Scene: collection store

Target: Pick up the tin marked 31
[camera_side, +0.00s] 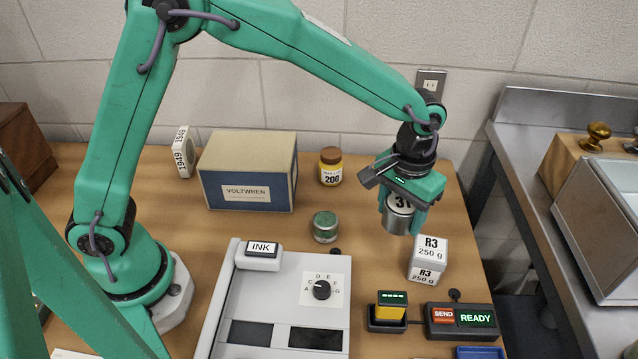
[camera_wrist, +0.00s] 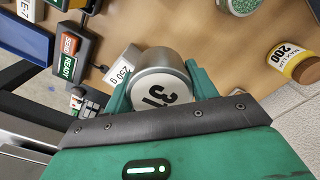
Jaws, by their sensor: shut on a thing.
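The tin marked 31 (camera_side: 398,216) is a silver cylinder with a white label. My gripper (camera_side: 402,207) is shut on it, with one green finger on each side. In the side view the tin appears held above the table, near its right part. In the wrist view the tin (camera_wrist: 160,84) sits between my gripper's fingers (camera_wrist: 158,88), and the black 31 shows on its pale top. The tin's far side is hidden.
A white R3 250 g box (camera_side: 427,260) stands just in front of the tin. A green-topped tin (camera_side: 325,227) and a yellow jar marked 200 (camera_side: 331,167) stand to the left. A grey panel with a dial (camera_side: 321,290) and a READY box (camera_side: 462,319) lie in front.

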